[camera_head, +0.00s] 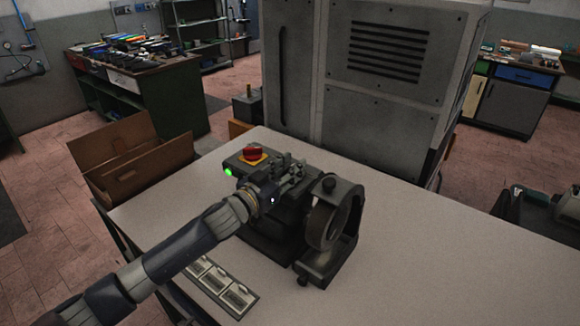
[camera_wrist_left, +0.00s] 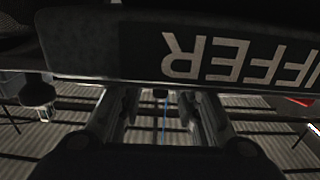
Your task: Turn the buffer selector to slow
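The dark buffer machine (camera_head: 275,236) stands on the pale table, with a grinding wheel (camera_head: 322,222) on its right side. My left gripper (camera_head: 287,170) reaches over the machine's top from the left. In the left wrist view, a dark panel with upside-down "BUFFER" lettering (camera_wrist_left: 240,60) fills the top. My left gripper's fingers (camera_wrist_left: 158,98) are apart below the panel edge. A small dark piece (camera_wrist_left: 160,93) shows between the fingertips; I cannot tell if it is the selector, and no contact is clear. The selector's setting cannot be read. My right gripper is not in view.
A red button (camera_head: 253,152) on a yellow plate and a lit green lamp (camera_head: 228,172) are close to my left arm. Label cards (camera_head: 222,285) lie on the table (camera_head: 430,270) in front.

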